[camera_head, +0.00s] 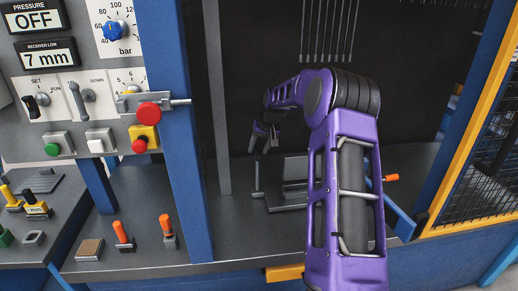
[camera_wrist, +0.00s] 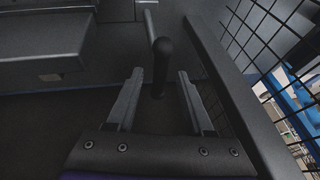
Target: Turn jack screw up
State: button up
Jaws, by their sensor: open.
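The jack screw's crank appears to be the thin grey rod (camera_head: 257,178) below my gripper in the head view. In the wrist view a dark rounded handle (camera_wrist: 160,62) hangs on a light rod (camera_wrist: 150,24). My gripper (camera_wrist: 160,75) is open, with one finger on each side of the handle's lower part. A gap shows on both sides, and I see no contact. In the head view my gripper (camera_head: 264,142) points down inside the machine bay, small and dark. The screw itself cannot be made out.
A control panel at left has a display (camera_head: 47,54) reading "RECEIVER LOW 7 mm" and another (camera_head: 33,19) reading "PRESSURE OFF". Orange-handled tools (camera_head: 123,234) stand on the bench. A blue post (camera_head: 170,110) borders the bay. A mesh guard (camera_wrist: 265,55) stands close right of my gripper.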

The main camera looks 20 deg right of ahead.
grip_shut()
jog(key=shift+a+m, duration=0.1)
jog(key=shift+m, duration=0.3)
jog(key=shift+a+r+m+h, duration=0.15)
jog(key=shift+m+h, duration=0.45)
jog(key=shift+m, duration=0.3)
jog(key=m, duration=0.1)
jog(key=m+h, duration=0.1)
jog(key=m, duration=0.2)
jog(key=shift+w+a+m+g+h, duration=0.1)
jog(key=shift+a+m+g+h, duration=0.2)
jog(key=shift+h, duration=0.1)
jog(key=m, duration=0.2)
jog(key=m+g+h+p, duration=0.1)
jog(key=m, duration=0.1)
jog(key=shift+w+a+h, duration=0.1)
jog(key=shift+w+h, duration=0.05)
jog(key=shift+h, duration=0.15)
jog(key=shift+m+g+h+p, duration=0.3)
jog(key=shift+m+g+p, duration=0.3)
jog(key=shift+m, duration=0.8)
